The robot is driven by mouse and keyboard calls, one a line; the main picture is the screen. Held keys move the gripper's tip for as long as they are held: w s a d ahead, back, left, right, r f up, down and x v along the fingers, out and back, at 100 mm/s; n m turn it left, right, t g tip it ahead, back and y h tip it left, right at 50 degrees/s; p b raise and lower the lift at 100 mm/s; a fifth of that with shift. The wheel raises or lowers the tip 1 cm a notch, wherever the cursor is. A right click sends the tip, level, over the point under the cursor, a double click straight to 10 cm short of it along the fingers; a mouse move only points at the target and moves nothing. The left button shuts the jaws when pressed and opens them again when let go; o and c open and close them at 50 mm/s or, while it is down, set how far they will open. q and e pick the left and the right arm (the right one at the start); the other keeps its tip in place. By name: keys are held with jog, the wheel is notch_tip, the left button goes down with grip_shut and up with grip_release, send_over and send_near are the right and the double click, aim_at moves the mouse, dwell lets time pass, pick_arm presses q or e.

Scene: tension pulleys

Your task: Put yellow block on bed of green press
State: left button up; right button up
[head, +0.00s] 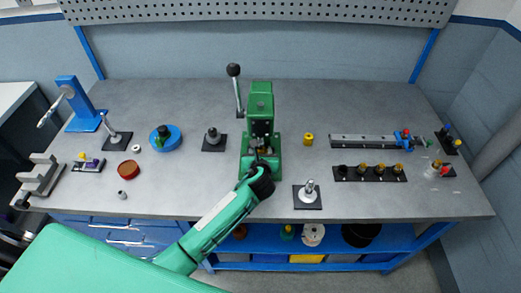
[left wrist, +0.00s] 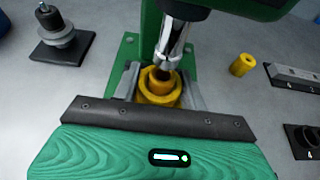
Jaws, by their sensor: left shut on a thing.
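The green press (head: 261,105) stands near the middle of the bench, with its lever (head: 236,90) up at its left. My left gripper (head: 260,154) reaches into the front of the press. In the left wrist view its grey fingers are shut on a yellow block (left wrist: 158,91), which has a raised, rounded top. The block is over the press bed, below the chrome ram (left wrist: 172,42). I cannot tell whether it touches the bed or the ram. The bed is mostly hidden by the gripper and block. My right gripper is not in view.
Another yellow piece (head: 308,139) stands just right of the press. A black-based post (head: 214,140) is to its left and a silver post (head: 308,194) is front right. A rail (head: 365,142) and a peg strip (head: 369,174) lie further right. The bench behind the press is clear.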

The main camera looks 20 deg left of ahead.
pick_arm(q)
jog(key=shift+w+a+r, duration=0.1)
jog(key=shift+w+a, duration=0.05)
jog(key=shift+w, duration=0.35)
jog(key=shift+s+f+p, duration=0.15)
jog(key=shift+f+p, duration=0.15)
jog(key=shift+p, duration=0.1)
jog(key=shift+f, duration=0.1)
jog(key=o, duration=1.3)
jog(key=shift+f, duration=0.1)
jog(key=b+v, duration=0.2)
jog(key=v, duration=1)
